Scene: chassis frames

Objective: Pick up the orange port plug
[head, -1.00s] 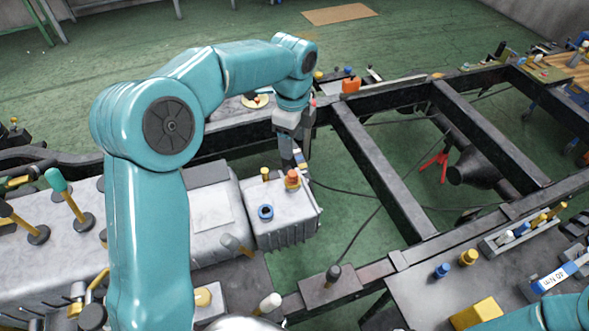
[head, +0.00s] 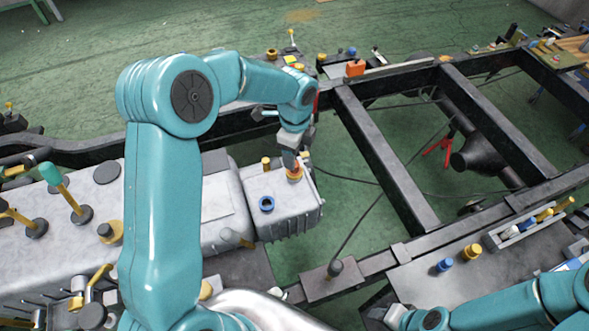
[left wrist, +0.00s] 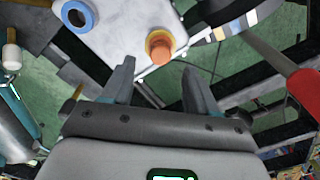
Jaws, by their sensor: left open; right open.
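The orange port plug (head: 294,173) stands upright in the top of the grey housing (head: 280,197), near its right edge. It has an orange knob and a yellow-orange base. In the left wrist view the plug (left wrist: 159,47) is just beyond the fingertips, roughly centred between them and apart from them. My left gripper (head: 290,156) points down right above the plug; its fingers (left wrist: 158,75) are open and empty. My right arm comes in at the lower right; its pale gripper body (head: 395,317) shows at the bottom edge, its fingertips not clearly visible.
A blue ring-shaped port (head: 266,204) and a yellow plug (head: 266,163) are close beside the orange plug. An orange block (head: 355,68) sits on the dark frame rail (head: 385,155). Blue (head: 445,265) and yellow (head: 471,252) caps stand on the right-hand plate.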

